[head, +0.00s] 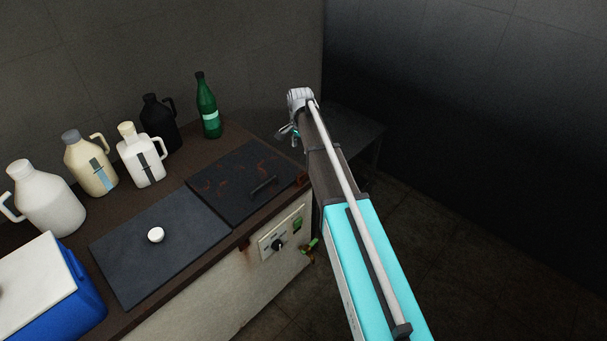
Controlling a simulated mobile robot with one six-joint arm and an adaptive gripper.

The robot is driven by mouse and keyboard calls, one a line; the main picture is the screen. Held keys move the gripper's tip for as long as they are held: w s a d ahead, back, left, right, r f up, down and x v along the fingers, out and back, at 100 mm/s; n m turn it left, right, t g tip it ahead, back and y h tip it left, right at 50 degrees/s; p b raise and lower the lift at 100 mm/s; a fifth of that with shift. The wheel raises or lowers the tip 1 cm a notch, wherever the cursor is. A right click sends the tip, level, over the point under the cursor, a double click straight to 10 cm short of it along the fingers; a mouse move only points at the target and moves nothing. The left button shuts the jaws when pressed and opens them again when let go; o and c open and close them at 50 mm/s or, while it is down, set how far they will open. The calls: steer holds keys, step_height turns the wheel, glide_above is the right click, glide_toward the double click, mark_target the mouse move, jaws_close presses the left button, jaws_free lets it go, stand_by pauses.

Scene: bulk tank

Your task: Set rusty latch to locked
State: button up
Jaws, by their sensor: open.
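The bulk tank (220,297) has two dark lids set in its brown top. The far lid (228,183) has rust streaks and a black handle, and lies flat. A small rust-coloured latch (302,180) sits at the right front corner of that lid, close beside my arm. Another small rust-coloured fitting (244,244) is on the front edge between the lids. I cannot tell the latch's setting at this size. My gripper (285,134) is open and small in view, above the far right end of the tank, apart from the latch. Its fingers are partly hidden by my wrist.
Several jugs (141,155) and a green bottle (208,108) stand along the back. A blue cooler (85,290) is at the front left. The near lid (160,255) has a white knob. A control panel (285,234) and a tap (308,250) are on the front.

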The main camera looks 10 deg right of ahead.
mark_target(301, 174)
steer(key=shift+f, duration=0.15)
step_height(301, 174, down, 14)
steer(key=b, duration=1.3)
steer(key=shift+r+b, duration=0.25)
steer(key=shift+b, duration=0.1)
